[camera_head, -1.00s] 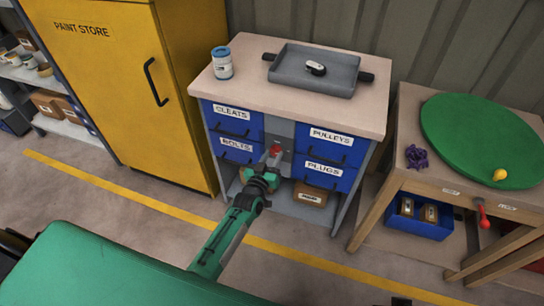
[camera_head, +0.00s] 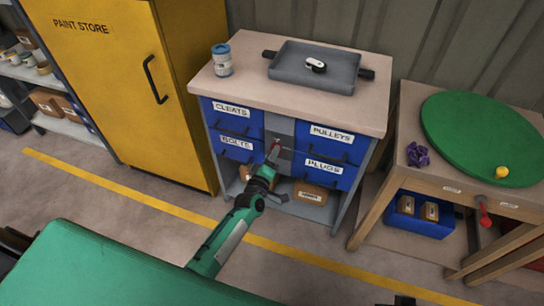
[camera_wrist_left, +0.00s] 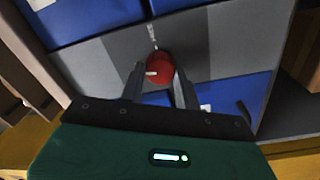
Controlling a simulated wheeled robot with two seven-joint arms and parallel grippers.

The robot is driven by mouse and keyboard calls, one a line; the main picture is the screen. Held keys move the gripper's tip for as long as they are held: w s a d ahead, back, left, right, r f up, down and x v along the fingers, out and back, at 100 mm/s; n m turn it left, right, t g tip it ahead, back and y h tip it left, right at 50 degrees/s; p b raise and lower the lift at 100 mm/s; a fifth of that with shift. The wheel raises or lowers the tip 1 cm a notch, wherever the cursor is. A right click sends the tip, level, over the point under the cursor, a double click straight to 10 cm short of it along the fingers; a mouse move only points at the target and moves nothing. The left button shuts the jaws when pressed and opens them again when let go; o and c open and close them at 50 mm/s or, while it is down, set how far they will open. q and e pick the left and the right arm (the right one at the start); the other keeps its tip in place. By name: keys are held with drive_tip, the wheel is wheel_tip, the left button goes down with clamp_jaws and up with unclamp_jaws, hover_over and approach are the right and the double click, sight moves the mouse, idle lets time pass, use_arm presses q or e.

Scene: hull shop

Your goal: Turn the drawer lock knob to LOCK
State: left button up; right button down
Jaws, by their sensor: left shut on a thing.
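The red lock knob (camera_head: 276,146) sits on the grey middle panel of the drawer cabinet, between the left and right drawers. My left gripper (camera_head: 272,156) reaches it from the front and is shut on it. In the left wrist view the red knob (camera_wrist_left: 160,66) is between the two dark fingers of the left gripper (camera_wrist_left: 160,84). A pale mark on the knob points to the left in that view. A small pale marking is on the panel above the knob, too blurred to read. My right gripper does not show.
Blue drawers labelled CLEATS (camera_head: 232,111), BOLTS (camera_head: 238,144), PULLEYS (camera_head: 331,134) and PLUGS (camera_head: 325,168) flank the knob closely. A tin (camera_head: 222,60) and grey tray (camera_head: 315,68) are on top. A wooden table (camera_head: 450,182) with another red handle (camera_head: 485,216) stands right.

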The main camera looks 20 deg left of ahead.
use_arm(q)
drive_tip(key=shift+f+n+b, duration=0.1)
drive_tip(key=shift+n+b, duration=0.2)
drive_tip(key=shift+n, duration=1.2)
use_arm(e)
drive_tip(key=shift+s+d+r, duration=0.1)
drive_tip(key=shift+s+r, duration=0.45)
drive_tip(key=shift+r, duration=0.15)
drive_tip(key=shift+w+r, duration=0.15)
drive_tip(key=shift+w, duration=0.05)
use_arm(q)
drive_tip(key=o, duration=1)
drive_tip(key=shift+c, duration=0.2)
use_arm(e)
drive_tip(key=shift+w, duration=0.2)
